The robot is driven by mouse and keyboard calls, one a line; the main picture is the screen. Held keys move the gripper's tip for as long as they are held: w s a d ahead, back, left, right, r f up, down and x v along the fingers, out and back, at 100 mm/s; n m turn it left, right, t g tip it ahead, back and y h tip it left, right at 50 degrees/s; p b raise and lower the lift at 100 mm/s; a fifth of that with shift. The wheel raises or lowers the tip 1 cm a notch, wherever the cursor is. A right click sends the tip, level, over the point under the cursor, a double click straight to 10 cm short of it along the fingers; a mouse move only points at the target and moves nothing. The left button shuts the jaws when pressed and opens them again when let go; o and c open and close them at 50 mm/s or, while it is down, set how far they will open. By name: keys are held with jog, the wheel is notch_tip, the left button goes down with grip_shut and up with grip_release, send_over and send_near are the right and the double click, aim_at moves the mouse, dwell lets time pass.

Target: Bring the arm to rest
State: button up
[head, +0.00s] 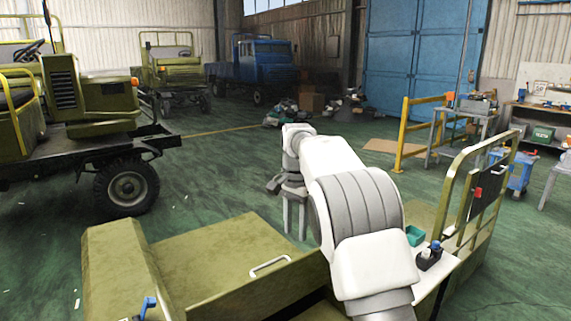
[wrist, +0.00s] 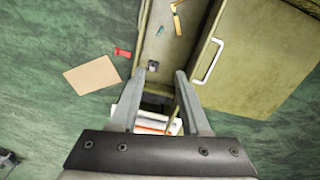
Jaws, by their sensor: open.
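My white arm (head: 345,190) reaches out over the olive vehicle chassis (head: 215,255) in the head view. My gripper (head: 294,234) hangs from its end with the two fingers pointing down. In the wrist view my gripper (wrist: 166,72) shows its fingers apart, with nothing held between them. Below them lies an olive compartment edge of the chassis (wrist: 250,70) and a narrow gap. Whether the fingers touch anything below cannot be told, but they look clear of it.
A white handle (head: 270,263) sits on the chassis. A green bin (head: 414,235) and a dark holder (head: 429,257) stand on the white shelf at right. An olive upright frame (head: 480,190) rises beside them. A yellow rail (head: 404,135) stands behind. Green floor is open beyond the arm.

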jog(key=s+d+r+n+t, duration=0.1)
jog(key=s+d+r+n, duration=0.1)
jog(key=s+d+r, duration=0.5)
jog(key=s+d+r+n+t, duration=0.15)
jog(key=s+r, duration=0.35)
jog(key=s, duration=0.5)
jog(key=s+d+f+n+t, duration=0.1)
jog(key=s+f+n, duration=0.1)
jog(key=s, duration=0.7)
jog(key=s+d+f+n+t, duration=0.2)
jog(key=s+f+n, duration=0.1)
jog(key=s, duration=0.7)
jog(key=shift+s+f, duration=0.2)
jog(key=shift+f, duration=0.55)
jog(key=shift+s, duration=0.1)
